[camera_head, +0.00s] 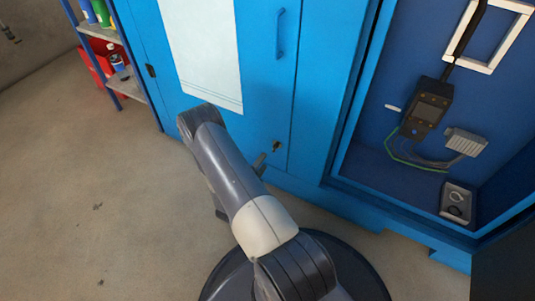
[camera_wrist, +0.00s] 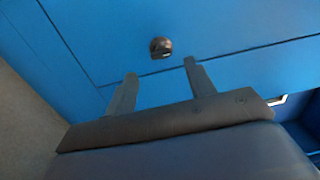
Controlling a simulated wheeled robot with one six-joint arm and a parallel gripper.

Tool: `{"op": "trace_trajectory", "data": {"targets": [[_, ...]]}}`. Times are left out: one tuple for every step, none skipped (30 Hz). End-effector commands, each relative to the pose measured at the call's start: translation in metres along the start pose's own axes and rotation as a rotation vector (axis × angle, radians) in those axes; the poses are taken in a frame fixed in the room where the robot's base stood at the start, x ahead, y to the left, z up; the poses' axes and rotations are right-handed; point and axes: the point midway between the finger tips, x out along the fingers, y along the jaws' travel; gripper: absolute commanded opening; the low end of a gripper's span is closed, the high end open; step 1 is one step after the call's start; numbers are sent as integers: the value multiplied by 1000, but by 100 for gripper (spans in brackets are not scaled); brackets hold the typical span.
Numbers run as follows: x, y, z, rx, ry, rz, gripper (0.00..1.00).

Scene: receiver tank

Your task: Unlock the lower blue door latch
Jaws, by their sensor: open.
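The lower blue door latch is a small dark knob (camera_wrist: 161,47) on the blue door (camera_wrist: 105,35) in the wrist view, close to the door's bottom edge. It also shows in the head view (camera_head: 276,147), low on the door near its right edge. My gripper (camera_wrist: 160,70) is open, its two fingers apart and pointing at the door. The latch appears just beyond the fingertips, between them in the picture, and the fingers do not grip it. In the head view my gripper's tip (camera_head: 261,160) shows just left of and below the latch, mostly hidden behind my arm.
A blue door handle (camera_head: 280,34) is higher on the same door, with a white sheet (camera_head: 203,50) to its left. An open cabinet bay (camera_head: 395,150) with devices and cables is at right. A shelf (camera_head: 108,60) stands at left. The concrete floor (camera_head: 90,200) is clear.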

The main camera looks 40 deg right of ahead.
Motion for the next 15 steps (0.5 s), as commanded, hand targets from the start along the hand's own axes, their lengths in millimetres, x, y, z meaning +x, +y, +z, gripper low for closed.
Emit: {"op": "trace_trajectory", "data": {"targets": [[-9, -2, 0, -5, -4, 1, 52], [-13, -2, 0, -5, -4, 0, 52], [-18, -1, 0, -3, -3, 0, 52], [-21, -1, 0, -2, -4, 0, 52], [-24, -1, 0, -2, -2, 0, 52], [-27, -1, 0, -2, -1, 0, 52], [-30, -1, 0, -2, -2, 0, 52], [-31, -1, 0, -2, -2, 0, 52], [-33, 0, 0, -2, 0, -1, 52], [-34, 0, -1, -2, 1, -1, 52], [-34, 0, -1, -2, 1, -1, 52], [-35, 0, -1, -2, 1, -1, 52], [-35, 0, -1, -2, 1, -1, 52], [-35, 0, -1, -1, 2, -1, 52], [-35, 0, -1, -1, 2, -1, 52]]}}
